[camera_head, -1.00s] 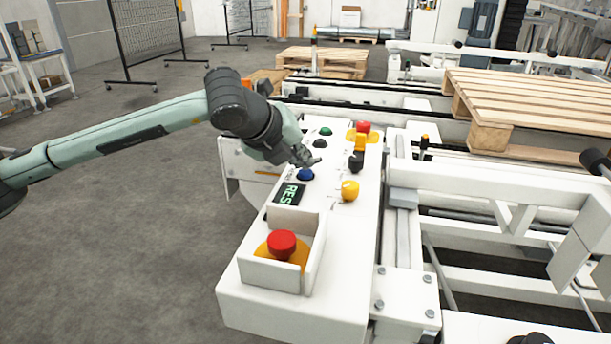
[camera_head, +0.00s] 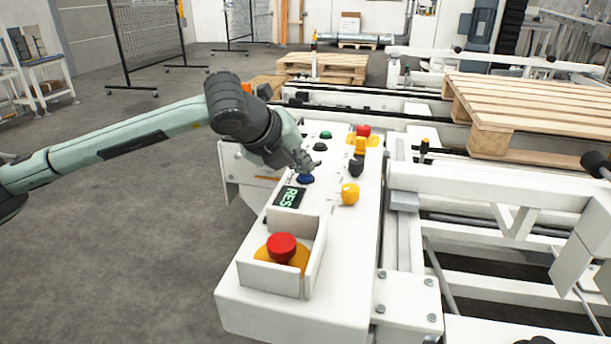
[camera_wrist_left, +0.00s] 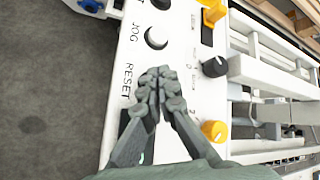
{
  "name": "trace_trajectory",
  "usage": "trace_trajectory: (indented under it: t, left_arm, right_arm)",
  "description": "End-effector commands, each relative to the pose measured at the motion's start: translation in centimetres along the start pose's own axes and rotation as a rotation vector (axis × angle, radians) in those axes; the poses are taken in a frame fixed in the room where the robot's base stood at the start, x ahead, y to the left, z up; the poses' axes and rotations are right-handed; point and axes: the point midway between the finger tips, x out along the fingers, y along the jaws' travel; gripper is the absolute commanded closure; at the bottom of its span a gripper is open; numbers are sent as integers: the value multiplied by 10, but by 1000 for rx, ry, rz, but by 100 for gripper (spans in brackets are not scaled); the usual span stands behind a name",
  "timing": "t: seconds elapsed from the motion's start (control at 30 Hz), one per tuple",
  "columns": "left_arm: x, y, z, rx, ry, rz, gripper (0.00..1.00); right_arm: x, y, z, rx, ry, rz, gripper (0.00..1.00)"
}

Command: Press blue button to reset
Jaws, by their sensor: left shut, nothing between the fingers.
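The blue button (camera_head: 306,180) sits on the white control panel (camera_head: 335,225), just beyond the small display (camera_head: 289,196) with green lettering. My left gripper (camera_head: 306,166) is shut and empty, pointing down over the blue button and covering its far part. Whether the fingertips touch it is hard to tell. In the left wrist view, the shut fingers (camera_wrist_left: 158,76) lie beside the printed word RESET (camera_wrist_left: 127,80), and the blue button is hidden behind them. My right gripper is not in view.
Nearby on the panel are a black button (camera_head: 320,146), green button (camera_head: 326,134), black knob (camera_head: 356,167), yellow knob (camera_head: 350,194) and red button (camera_head: 364,131). A shrouded red button (camera_head: 282,246) stands at the near end. A wooden pallet (camera_head: 540,105) lies to the right.

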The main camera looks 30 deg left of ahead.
Motion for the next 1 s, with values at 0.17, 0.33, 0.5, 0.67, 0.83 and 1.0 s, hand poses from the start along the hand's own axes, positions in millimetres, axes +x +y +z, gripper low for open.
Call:
trace_trajectory:
  t: [0.17, 0.33, 0.5, 0.67, 0.83, 1.0]
  left_arm:
    - [1, 1, -1, 0, 0, 0, 100]
    - [2, 2, -2, 0, 1, 0, 100]
    - [3, 2, -3, 0, 1, 0, 100]
    - [4, 3, -4, 0, 2, 0, 100]
    - [4, 3, -4, 0, 3, 1, 100]
    - [4, 3, -4, 0, 3, 1, 100]
  right_arm:
    - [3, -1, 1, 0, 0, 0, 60]
    - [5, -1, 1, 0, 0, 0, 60]
    - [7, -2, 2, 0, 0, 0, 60]
    - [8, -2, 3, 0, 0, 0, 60]
    - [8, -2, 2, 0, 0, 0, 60]
    - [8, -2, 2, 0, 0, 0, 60]
